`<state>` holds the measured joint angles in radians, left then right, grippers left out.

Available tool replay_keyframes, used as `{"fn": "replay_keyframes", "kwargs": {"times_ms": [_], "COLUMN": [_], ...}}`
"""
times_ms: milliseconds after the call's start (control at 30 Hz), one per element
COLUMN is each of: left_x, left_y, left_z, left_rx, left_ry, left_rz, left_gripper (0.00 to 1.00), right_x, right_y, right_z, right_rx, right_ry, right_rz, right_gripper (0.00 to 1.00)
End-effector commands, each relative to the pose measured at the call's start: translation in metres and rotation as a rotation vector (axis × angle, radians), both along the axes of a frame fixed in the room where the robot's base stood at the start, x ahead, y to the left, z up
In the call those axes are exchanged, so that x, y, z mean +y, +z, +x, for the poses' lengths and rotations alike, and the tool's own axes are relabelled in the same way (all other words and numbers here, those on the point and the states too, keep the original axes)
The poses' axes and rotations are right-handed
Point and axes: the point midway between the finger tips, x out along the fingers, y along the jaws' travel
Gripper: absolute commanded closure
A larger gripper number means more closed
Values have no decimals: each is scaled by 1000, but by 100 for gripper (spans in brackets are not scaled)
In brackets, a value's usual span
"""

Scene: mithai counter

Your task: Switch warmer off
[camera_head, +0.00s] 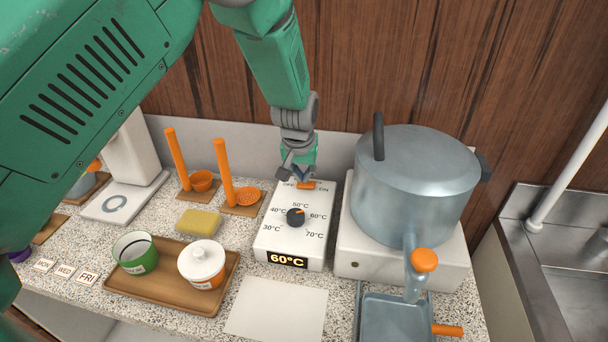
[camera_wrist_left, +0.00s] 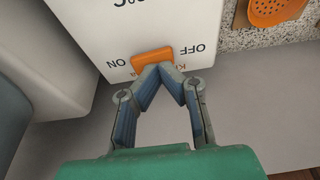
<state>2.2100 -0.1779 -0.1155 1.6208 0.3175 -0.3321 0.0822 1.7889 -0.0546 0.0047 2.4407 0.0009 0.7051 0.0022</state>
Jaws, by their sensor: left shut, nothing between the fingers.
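The white warmer control box (camera_head: 293,245) stands mid-counter with a black dial (camera_head: 297,217) and a lit display (camera_head: 287,259) reading 60°C. Its orange switch (camera_head: 307,185) is at the far end, between the OFF and ON labels. The switch also shows in the left wrist view (camera_wrist_left: 152,60), with ON on its left and OFF on its right. My left gripper (camera_head: 300,176) is shut and empty. Its fingertips (camera_wrist_left: 162,70) meet at the switch's near edge, at or very near contact; I cannot tell whether they touch. My right gripper is in neither view.
A large steel pot (camera_head: 400,195) stands on a white base (camera_head: 380,262) just right of the box. Orange-handled tools (camera_head: 225,170) and a yellow sponge (camera_head: 199,222) are left. A wooden tray (camera_head: 150,290) holds two pots. A white sheet (camera_head: 278,308) lies in front.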

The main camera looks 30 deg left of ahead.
Motion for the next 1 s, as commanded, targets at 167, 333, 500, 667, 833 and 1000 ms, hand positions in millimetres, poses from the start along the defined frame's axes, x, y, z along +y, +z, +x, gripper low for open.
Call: {"fn": "replay_keyframes", "kwargs": {"times_ms": [167, 333, 500, 667, 833, 1000], "left_x": [7, 13, 18, 21, 22, 22], "left_y": [32, 64, 97, 117, 125, 126], "left_z": [-1, -11, -23, -30, -33, -33], "left_rx": [-1, -6, -5, -2, -1, 0], "left_ry": [2, 2, 1, 1, 1, 0], "left_rz": [0, 0, 0, 0, 0, 1], "left_gripper": [100, 100, 100, 100, 100, 100], "right_x": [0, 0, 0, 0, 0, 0], "right_y": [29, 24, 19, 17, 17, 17], "right_z": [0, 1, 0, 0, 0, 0], "right_rx": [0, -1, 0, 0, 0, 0], "right_ry": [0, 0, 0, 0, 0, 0], "right_rz": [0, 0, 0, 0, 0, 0], "right_gripper": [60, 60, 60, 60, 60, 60]}}
